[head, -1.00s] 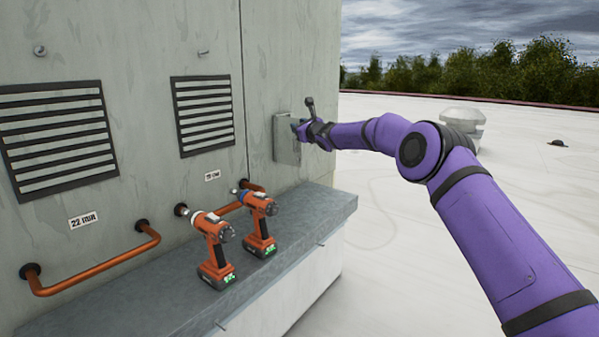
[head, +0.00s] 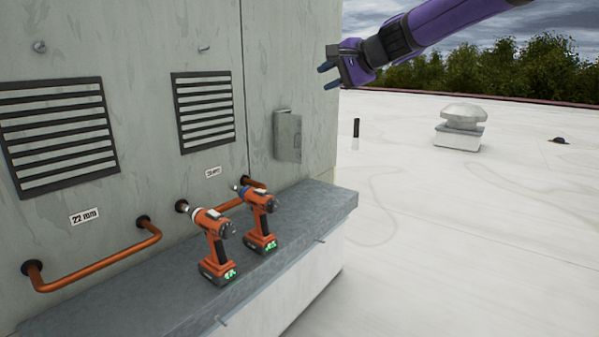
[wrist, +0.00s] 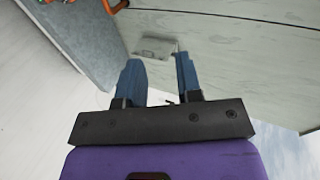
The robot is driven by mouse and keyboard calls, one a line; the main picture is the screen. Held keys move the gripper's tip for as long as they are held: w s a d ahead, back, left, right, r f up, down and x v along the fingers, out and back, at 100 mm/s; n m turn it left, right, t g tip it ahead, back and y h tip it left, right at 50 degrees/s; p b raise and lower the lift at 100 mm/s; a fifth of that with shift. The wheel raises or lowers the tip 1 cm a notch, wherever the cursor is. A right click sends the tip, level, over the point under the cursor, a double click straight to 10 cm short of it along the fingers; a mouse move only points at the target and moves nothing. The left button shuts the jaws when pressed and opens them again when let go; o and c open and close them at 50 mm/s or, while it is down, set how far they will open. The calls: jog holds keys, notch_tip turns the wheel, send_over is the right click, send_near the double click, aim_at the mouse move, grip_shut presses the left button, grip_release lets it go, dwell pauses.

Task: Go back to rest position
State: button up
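My gripper (head: 329,76) is raised at the upper right of the head view, clear of the cooler wall, with its fingers pointing left. In the wrist view my gripper (wrist: 158,78) shows two blue fingers standing apart with nothing between them. A small grey box (head: 288,136) is fixed to the wall near its right edge, below and left of my gripper. The box also shows in the wrist view (wrist: 155,47), beyond the fingertips and apart from them.
Two orange power tools, one with a white collar (head: 215,245) and one with a blue collar (head: 259,220), stand on the grey ledge (head: 120,300). Copper pipes (head: 95,268) stick out from the wall. A roof vent (head: 459,128) stands on the open white roof at right.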

jog(key=s+d+f+n+g+h, duration=0.1)
jog(key=s+d+f, duration=0.4)
jog(key=s, duration=0.8)
jog(key=s+d+f+n+g+h, duration=0.1)
jog(key=s+d+f+n+h, duration=0.2)
jog(key=s+d, duration=0.7)
jog(key=s+d+f+n+g+h, duration=0.1)
jog(key=s+d+f+n+h, duration=0.2)
jog(key=s, duration=1.5)
jog(key=d+f+h, duration=0.3)
jog(key=d+f, duration=0.2)
jog(key=shift+s+d+f, duration=0.15)
jog(key=shift+s+d, duration=0.05)
jog(key=shift+s, duration=0.05)
